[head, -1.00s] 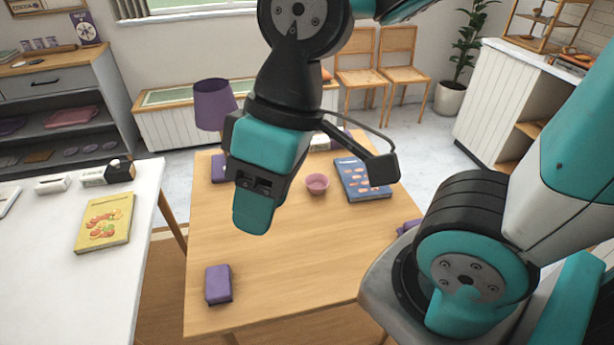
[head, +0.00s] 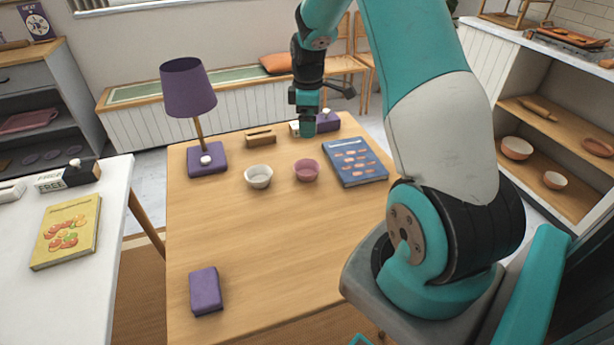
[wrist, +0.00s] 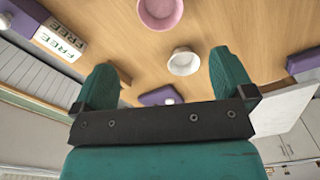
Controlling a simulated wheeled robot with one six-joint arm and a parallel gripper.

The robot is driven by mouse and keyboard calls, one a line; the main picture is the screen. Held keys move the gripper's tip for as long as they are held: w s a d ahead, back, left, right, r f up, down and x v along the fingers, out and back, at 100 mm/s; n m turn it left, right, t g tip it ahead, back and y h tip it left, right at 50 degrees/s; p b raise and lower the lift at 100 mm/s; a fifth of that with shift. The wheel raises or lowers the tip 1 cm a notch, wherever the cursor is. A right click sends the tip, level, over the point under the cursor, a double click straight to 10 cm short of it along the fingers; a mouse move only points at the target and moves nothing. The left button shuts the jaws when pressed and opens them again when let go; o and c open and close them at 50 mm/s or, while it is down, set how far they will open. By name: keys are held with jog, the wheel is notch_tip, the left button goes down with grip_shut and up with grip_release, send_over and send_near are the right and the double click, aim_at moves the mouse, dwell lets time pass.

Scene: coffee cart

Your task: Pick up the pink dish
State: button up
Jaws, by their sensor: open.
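The pink dish (head: 307,170) is a small round bowl. It stands upright on the wooden table, left of a blue book. It also shows at the top edge of the wrist view (wrist: 160,12), partly cut off. My gripper (head: 308,130) is over the far part of the table, behind the dish and apart from it. In the wrist view my gripper (wrist: 165,76) has its two teal fingers wide apart, with nothing held between them.
A white bowl (head: 258,177) stands left of the dish. A blue book (head: 355,161) lies to the right. A purple lamp (head: 189,95) and a wooden block-like holder (head: 260,137) stand behind. A purple box (head: 206,291) lies near the front. The table's middle is clear.

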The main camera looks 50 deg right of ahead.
jog(key=p, duration=0.1)
send_near(307, 168)
jog(key=shift+s+a+f, duration=0.3)
jog(key=shift+s+a, duration=0.2)
jog(key=shift+s, duration=0.1)
jog(key=shift+s+a+f, duration=0.3)
jog(key=shift+s+a, duration=0.15)
jog(key=shift+s, duration=0.1)
jog(key=shift+w+a+f+p, duration=0.1)
jog(key=shift+f+p, duration=0.4)
jog(key=shift+f, duration=1.1)
jog(key=shift+w+f+p, duration=0.1)
jog(key=shift+f+p, duration=0.35)
jog(key=shift+f, duration=1.1)
jog(key=c, duration=0.8)
